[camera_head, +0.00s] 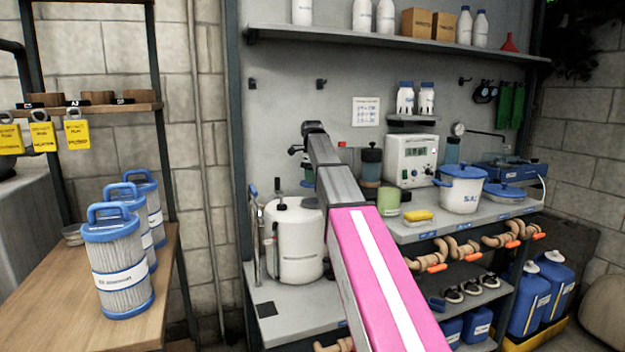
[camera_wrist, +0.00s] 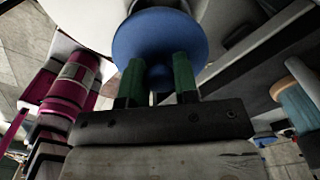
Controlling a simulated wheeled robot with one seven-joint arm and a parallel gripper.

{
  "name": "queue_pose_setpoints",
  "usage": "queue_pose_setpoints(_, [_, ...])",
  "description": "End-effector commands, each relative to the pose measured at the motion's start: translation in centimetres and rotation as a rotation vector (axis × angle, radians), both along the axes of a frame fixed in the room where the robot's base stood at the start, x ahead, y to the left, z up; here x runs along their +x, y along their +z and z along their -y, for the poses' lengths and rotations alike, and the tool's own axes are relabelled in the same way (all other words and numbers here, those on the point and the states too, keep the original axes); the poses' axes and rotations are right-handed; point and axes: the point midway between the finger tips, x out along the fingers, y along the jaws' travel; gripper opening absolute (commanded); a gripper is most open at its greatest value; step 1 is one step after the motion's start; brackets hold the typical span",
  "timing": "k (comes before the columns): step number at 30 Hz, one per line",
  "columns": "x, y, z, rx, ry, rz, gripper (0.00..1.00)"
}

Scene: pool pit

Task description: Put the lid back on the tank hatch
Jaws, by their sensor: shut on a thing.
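My gripper (camera_wrist: 157,88) has green fingers and is shut on the small knob of a round blue lid (camera_wrist: 160,40) in the wrist view. The lid's disc lies just beyond the fingertips. In the head view my arm reaches over the bench, and the arm mostly hides the gripper and lid. The white tank (camera_head: 297,247), a rounded drum with dark fittings on top, stands on the bench just left of my arm. A pale surface, probably the tank, shows beside the disc in the wrist view. I cannot see the hatch opening or whether the lid touches it.
A white pot with a blue lid (camera_head: 460,188), a white meter box (camera_head: 411,160), a green cup (camera_head: 388,201) and a yellow sponge (camera_head: 418,215) stand right of my arm. A shelf (camera_head: 400,42) hangs above. Filter cartridges (camera_head: 117,265) stand on the left table.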

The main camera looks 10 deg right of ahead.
Motion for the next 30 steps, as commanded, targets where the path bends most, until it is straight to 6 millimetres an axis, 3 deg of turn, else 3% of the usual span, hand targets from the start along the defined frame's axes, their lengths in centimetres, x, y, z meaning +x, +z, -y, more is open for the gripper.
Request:
queue_pose_setpoints(24, [0.0,-5.8,0.0,0.000,0.002,0.000,0.05])
queue_pose_setpoints(30, [0.0,-6.2,0.0,0.000,0.002,0.000,0.05])
